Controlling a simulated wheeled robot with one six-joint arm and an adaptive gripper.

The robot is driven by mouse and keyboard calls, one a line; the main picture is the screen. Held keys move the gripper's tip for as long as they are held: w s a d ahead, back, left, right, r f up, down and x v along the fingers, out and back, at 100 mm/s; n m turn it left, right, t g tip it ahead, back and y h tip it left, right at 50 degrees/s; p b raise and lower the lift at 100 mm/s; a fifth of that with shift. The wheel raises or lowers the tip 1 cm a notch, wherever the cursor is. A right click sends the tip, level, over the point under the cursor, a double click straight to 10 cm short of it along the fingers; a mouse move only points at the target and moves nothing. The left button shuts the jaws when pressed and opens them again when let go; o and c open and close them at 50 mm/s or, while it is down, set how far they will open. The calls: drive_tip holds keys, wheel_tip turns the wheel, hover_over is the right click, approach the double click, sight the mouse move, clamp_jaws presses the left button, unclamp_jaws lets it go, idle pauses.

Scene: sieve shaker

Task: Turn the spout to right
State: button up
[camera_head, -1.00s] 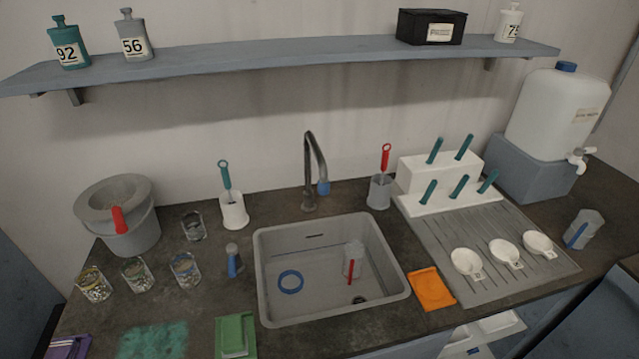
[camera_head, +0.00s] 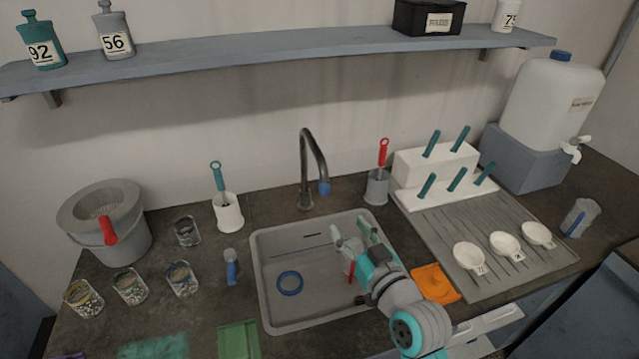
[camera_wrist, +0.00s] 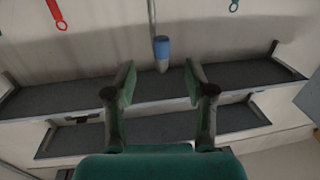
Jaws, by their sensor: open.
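The spout (camera_head: 308,150) is a dark gooseneck tap behind the sink, with a blue tip (camera_head: 324,188) hanging over the sink's back edge, slightly right of its base. My gripper (camera_head: 350,228) is over the right part of the sink, in front of and below the blue tip, apart from it. In the wrist view, my gripper (camera_wrist: 160,80) is open and empty, its two green fingers apart. The blue tip (camera_wrist: 162,48) appears just beyond the gap between them. The tap's base is out of sight in the wrist view.
The grey sink (camera_head: 262,290) holds a blue ring (camera_head: 289,283) and a red-marked item mostly hidden by my arm. A grey holder with a red-handled brush (camera_head: 378,188) stands right of the tap; a white holder with a teal-handled brush (camera_head: 228,212) stands left.

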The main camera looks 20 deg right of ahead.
sight(327, 190)
drive_tip(key=w+r, duration=0.1)
drive_tip(key=w, duration=0.3)
drive_tip(key=w+a, duration=0.1)
drive_tip(key=w, duration=0.3)
drive_tip(key=w+a+r, duration=0.1)
drive_tip(key=w, duration=0.4)
drive_tip(key=shift+r, duration=0.3)
drive_tip(key=shift+d, duration=0.1)
clamp_jaws()
